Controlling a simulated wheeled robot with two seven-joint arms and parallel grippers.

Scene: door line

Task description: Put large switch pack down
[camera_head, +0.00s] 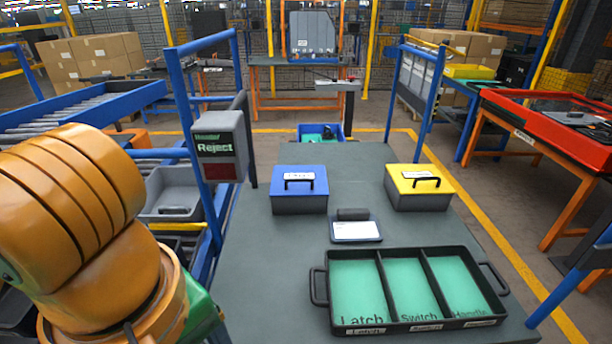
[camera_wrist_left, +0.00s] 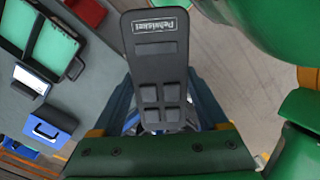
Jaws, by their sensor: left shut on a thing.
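The large switch pack (camera_wrist_left: 158,55) is a flat dark grey slab with a white label and several raised square buttons. It shows in the left wrist view, in my left gripper (camera_wrist_left: 165,108), which is shut on it. In the head view the gripper and pack are hidden; only my orange left arm shows at the left. The black tray (camera_head: 320,296) lies at the front of the grey table. It has three green-lined compartments, labelled latch, switch and handle, all bare. My right gripper is in neither view.
A blue-lidded box (camera_head: 300,197) and a yellow-lidded box (camera_head: 419,195) stand behind the tray on the grey table (camera_head: 255,270). A small device with a white display (camera_head: 356,231) lies between them and the tray. A Reject sign (camera_head: 218,148) on a blue post stands left.

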